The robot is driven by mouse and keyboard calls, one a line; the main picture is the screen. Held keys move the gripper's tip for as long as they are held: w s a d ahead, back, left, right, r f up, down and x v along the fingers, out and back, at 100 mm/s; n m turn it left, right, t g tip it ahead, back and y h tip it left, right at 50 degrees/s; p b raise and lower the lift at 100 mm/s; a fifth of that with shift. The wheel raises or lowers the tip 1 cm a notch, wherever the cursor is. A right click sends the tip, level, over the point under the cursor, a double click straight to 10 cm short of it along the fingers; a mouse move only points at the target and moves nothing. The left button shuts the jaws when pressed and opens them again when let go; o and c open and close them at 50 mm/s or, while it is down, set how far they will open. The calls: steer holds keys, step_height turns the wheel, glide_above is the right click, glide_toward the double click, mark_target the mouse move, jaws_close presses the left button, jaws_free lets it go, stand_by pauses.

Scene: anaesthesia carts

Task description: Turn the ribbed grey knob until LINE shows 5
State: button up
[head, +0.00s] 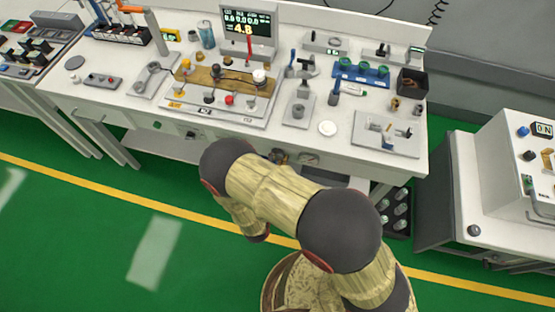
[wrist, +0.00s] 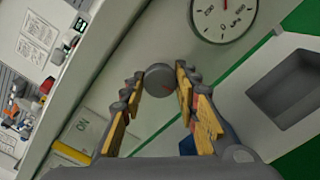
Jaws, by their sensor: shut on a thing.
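The ribbed grey knob (wrist: 159,79) is round and dark grey, with a small red mark on its face, in the wrist view. My gripper (wrist: 160,76) is shut on it, one finger at each side. In the head view my arm hides most of the gripper, and I cannot clearly make out the knob. The display (head: 249,26) at the back of the bench shows a large yellow 4.8 below smaller digits. Its labels are too small to read, so I cannot confirm which is LINE.
The bench top (head: 330,110) carries several fixtures. A grey cabinet (head: 460,190) stands at right. Green floor is open in front.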

steer(key=shift+m, duration=0.6)
steer(key=o, duration=1.1)
steer(key=shift+o, duration=0.2)
steer(key=v, duration=1.2)
